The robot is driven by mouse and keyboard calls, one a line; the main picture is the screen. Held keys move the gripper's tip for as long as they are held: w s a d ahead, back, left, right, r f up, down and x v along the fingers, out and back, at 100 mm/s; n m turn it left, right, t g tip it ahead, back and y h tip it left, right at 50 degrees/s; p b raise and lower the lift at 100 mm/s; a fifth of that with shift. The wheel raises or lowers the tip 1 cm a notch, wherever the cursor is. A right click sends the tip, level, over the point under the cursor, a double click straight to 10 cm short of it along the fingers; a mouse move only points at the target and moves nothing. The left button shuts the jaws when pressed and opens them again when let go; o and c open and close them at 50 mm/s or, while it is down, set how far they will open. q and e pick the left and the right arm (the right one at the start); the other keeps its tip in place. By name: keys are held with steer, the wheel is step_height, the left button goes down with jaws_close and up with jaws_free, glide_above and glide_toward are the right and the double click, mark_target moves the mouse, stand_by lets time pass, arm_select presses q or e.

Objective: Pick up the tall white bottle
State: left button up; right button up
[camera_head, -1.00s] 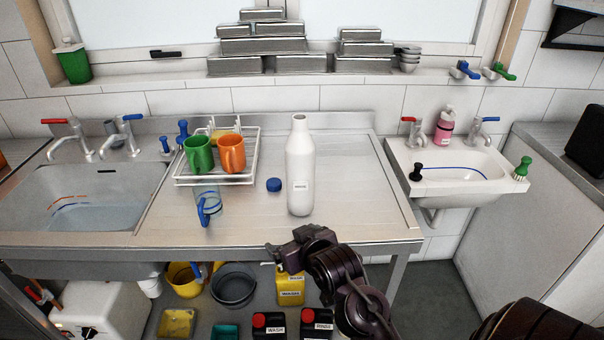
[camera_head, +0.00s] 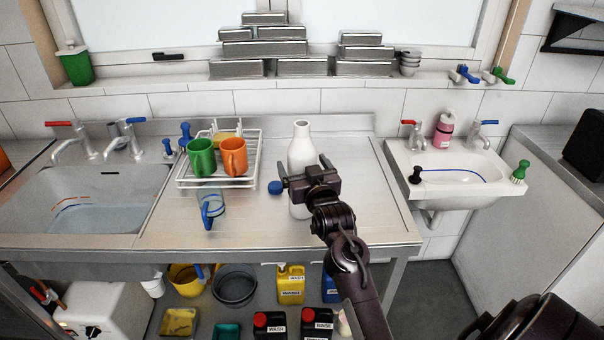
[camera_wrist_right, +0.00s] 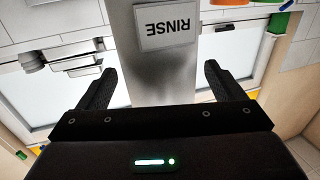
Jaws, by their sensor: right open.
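The tall white bottle (camera_head: 301,146) stands upright on the metal draining counter (camera_head: 262,222). My right gripper (camera_head: 303,170) is in front of the bottle and hides its middle. In the right wrist view the bottle (camera_wrist_right: 165,75), with a label reading RINSE, shows between the two open fingers of the right gripper (camera_wrist_right: 155,85). A gap shows on each side between finger and bottle. I cannot tell how deep the bottle lies between the fingers. My left gripper is not in view.
A blue cap (camera_head: 274,188) lies left of the bottle. A wire rack (camera_head: 216,184) with a green mug (camera_head: 201,157) and an orange mug (camera_head: 234,157) stands further left, with a clear blue-handled mug (camera_head: 211,205) before it. The counter right of the bottle is clear.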

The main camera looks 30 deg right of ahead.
steer(key=shift+w+d, duration=0.15)
steer(key=shift+w, duration=0.45)
steer(key=c, duration=1.4)
steer(key=shift+r, duration=0.15)
steer(key=shift+c, duration=0.2)
step_height(320, 180, up, 20)
steer(key=shift+f+b, duration=0.1)
steer(key=shift+b, duration=0.85)
